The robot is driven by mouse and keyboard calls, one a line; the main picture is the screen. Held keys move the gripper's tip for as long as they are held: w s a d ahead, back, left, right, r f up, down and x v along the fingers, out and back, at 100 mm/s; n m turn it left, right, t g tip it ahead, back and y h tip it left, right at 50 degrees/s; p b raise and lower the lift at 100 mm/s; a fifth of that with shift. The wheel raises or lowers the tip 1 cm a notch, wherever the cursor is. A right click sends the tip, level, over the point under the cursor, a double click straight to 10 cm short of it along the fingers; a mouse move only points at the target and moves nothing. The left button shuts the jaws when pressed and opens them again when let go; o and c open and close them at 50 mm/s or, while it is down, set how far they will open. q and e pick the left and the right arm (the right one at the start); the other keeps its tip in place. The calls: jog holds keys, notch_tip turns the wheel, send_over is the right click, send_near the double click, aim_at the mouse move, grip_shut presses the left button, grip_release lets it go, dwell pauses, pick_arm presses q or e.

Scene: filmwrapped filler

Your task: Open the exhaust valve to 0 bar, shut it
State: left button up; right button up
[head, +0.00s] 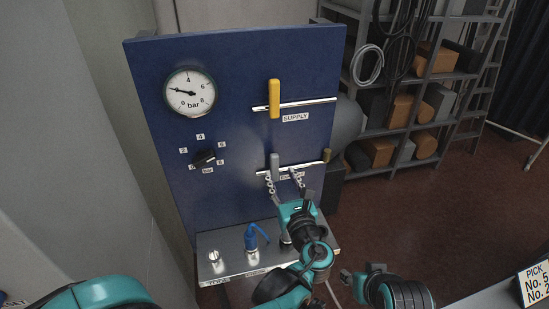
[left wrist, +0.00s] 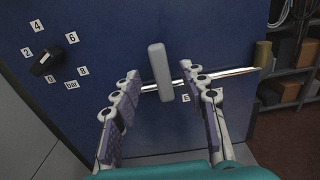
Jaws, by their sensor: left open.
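The exhaust valve's grey lever (head: 275,166) stands upright, across the lower silver pipe (head: 314,167) on the blue panel. It also shows in the left wrist view (left wrist: 160,72). My left gripper (head: 283,178) is open in front of it. In the left wrist view its fingertips (left wrist: 161,83) are on either side of the lever, with gaps and nothing held. The EXHAUST label is partly hidden by the fingers. The round gauge (head: 190,92) has its needle pointing left and slightly up, near 2 bar.
A yellow supply lever (head: 274,98) stands upright across the upper pipe. A black knob (head: 205,157) with a bar scale sits below the gauge. Loaded racks (head: 436,68) stand behind right.

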aim_at(275, 164)
pick_arm(q)
jog(key=x, duration=0.7)
jog(key=shift+w+a+f+b, duration=0.1)
jog(key=shift+w+a+b, duration=0.05)
jog(key=shift+w+b, duration=0.15)
jog(key=shift+s, duration=0.1)
grip_shut()
